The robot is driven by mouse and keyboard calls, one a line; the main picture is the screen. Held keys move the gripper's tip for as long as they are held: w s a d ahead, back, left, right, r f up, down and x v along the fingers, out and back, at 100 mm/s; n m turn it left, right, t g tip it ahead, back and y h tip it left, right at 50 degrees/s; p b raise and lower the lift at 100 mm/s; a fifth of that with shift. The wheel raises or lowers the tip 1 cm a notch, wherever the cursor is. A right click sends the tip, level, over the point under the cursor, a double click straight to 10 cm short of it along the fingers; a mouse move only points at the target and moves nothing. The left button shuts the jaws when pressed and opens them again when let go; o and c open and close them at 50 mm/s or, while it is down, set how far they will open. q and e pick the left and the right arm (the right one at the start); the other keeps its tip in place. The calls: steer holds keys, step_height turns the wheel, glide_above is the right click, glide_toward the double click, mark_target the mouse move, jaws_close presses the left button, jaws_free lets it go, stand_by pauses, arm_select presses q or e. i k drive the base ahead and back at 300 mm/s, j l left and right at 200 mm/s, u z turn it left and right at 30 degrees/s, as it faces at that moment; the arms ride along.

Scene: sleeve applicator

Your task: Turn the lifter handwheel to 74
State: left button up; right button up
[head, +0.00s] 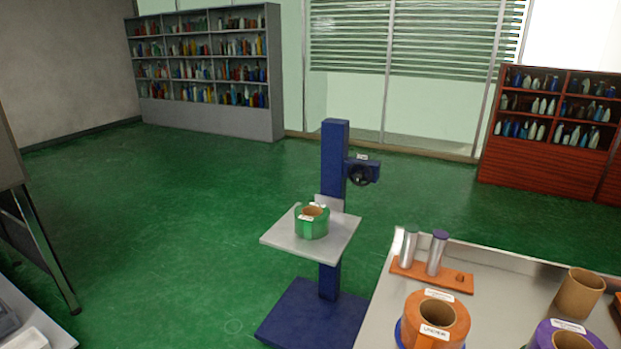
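The lifter (333,165) is a blue column on a blue base plate, standing on the green floor in the middle of the head view. Its black handwheel (358,176) sits on a blue block on the column's right side. A small label is on top of that block, too small to read. The wheel's setting cannot be read. The lifter's grey platform (280,238) carries a green roll (312,226) with a brown core and white labels. Neither of my grippers is in view.
A metal table (480,262) at lower right holds an orange rack (432,277) with metal cylinders, an orange roll (436,314), a purple roll (560,335) and a brown tube (579,293). Shelves of bottles (205,68) stand behind. The floor left of the lifter is clear.

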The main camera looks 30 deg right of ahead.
mark_target(360, 175)
steer(key=i+j+u, duration=0.6)
steer(key=i+u, duration=0.25)
steer(key=i+z, duration=0.3)
steer(key=i, duration=0.2)
steer(key=i+j+z, duration=0.3)
steer(key=i, duration=0.15)
steer(key=i+l+z, duration=0.1)
steer(key=i+z, duration=0.45)
steer(key=z, duration=0.2)
steer(key=i+z, duration=0.4)
steer(key=k, duration=0.1)
